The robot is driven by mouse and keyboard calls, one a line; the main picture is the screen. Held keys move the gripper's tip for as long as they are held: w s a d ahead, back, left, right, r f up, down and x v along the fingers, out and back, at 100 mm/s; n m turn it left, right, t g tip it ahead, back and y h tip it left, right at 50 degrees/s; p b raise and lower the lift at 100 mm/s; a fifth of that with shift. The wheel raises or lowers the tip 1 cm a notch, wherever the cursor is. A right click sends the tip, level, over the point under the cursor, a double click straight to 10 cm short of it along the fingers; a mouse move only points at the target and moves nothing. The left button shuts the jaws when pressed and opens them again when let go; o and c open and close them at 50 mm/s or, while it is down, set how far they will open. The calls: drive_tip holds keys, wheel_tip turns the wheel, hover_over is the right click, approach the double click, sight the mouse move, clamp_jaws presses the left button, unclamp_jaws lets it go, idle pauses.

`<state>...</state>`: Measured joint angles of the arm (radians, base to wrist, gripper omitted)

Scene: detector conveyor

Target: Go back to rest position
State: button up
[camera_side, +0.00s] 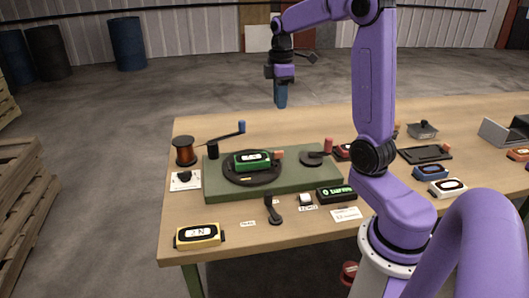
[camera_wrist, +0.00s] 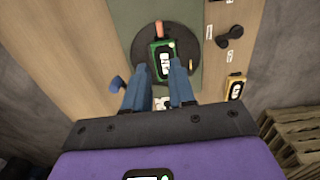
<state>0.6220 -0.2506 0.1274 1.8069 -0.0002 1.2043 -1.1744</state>
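My gripper (camera_side: 281,100) hangs above the far edge of the table in the side view, with its blue fingers pointing down. In the wrist view my gripper (camera_wrist: 160,70) has its two blue fingers apart with nothing held between them. A green detector (camera_side: 253,160) lies on a dark round turntable (camera_side: 232,178) set in a green base plate (camera_side: 322,183). The green detector also shows in the wrist view (camera_wrist: 161,58), beyond the fingertips and clear of them.
A yellow detector (camera_side: 198,236) lies at the table's front left corner. A copper spool (camera_side: 184,151) and a blue-knobbed crank (camera_side: 241,127) stand at the left. Several detectors, a black tray (camera_side: 425,154) and a grey bin (camera_side: 500,133) are at the right. Pallets stand left of the table.

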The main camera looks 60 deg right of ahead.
drive_tip(key=s+a+f+n, duration=0.1)
drive_tip(key=s+a, duration=0.2)
drive_tip(key=a, duration=0.6)
drive_tip(key=s+a+f+n, duration=0.1)
drive_tip(key=s+a, duration=0.2)
drive_tip(key=a, duration=0.6)
drive_tip(key=s+a+f, duration=0.2)
drive_tip(key=s+a, duration=0.1)
drive_tip(key=s, duration=0.6)
drive_tip(key=s+a+f+n, duration=0.1)
drive_tip(key=s+a, duration=0.3)
drive_tip(key=s, duration=0.5)
drive_tip(key=shift+s+f, duration=0.4)
drive_tip(key=shift+f, duration=0.4)
